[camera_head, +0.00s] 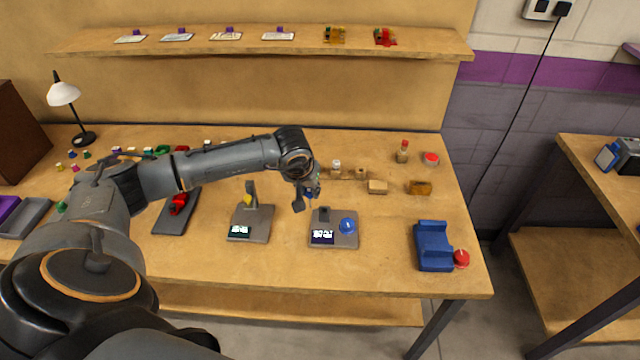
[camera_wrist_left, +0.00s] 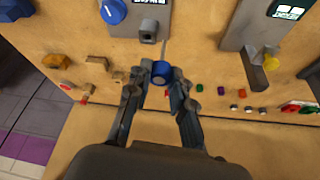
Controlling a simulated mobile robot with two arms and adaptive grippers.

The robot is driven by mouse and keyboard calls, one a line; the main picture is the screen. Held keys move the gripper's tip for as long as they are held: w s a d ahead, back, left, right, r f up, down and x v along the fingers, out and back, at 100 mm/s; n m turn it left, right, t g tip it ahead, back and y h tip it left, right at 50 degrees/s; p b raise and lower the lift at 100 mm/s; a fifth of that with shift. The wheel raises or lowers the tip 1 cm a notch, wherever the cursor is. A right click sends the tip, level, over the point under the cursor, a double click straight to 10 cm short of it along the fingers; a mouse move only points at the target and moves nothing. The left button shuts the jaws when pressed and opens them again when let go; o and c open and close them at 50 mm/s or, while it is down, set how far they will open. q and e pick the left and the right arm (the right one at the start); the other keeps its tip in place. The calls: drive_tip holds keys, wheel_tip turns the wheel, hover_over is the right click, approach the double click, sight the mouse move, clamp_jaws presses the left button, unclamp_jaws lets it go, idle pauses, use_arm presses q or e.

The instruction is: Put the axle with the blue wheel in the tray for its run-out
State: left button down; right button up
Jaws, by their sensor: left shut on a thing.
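My left gripper (camera_head: 308,196) is above the table, behind the station with the blue dial. It also shows in the left wrist view (camera_wrist_left: 161,76), shut on the axle with the blue wheel (camera_wrist_left: 161,70). The blue wheel shows between the fingertips; most of the axle is hidden or too small to tell. In the head view a little blue (camera_head: 309,194) shows between the fingers. A grey tray (camera_head: 27,218) and a purple one (camera_head: 8,207) lie at the table's left edge. My right gripper is not in view.
A station with a screen and blue dial (camera_head: 347,227) stands in front of my gripper; one with a yellow part (camera_head: 249,200) stands left of it. A dark base with a red part (camera_head: 179,204), a blue cradle (camera_head: 433,246) and a red ball (camera_head: 461,258) are also on the table.

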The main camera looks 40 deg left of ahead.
use_arm(q)
drive_tip(key=s+a+r+p, duration=0.1)
drive_tip(key=s+r+p, duration=0.2)
drive_tip(key=s+r, duration=0.5)
drive_tip(key=shift+a+r, duration=0.15)
drive_tip(key=shift+r, duration=0.05)
idle(0.8)
drive_tip(key=shift+s, duration=0.1)
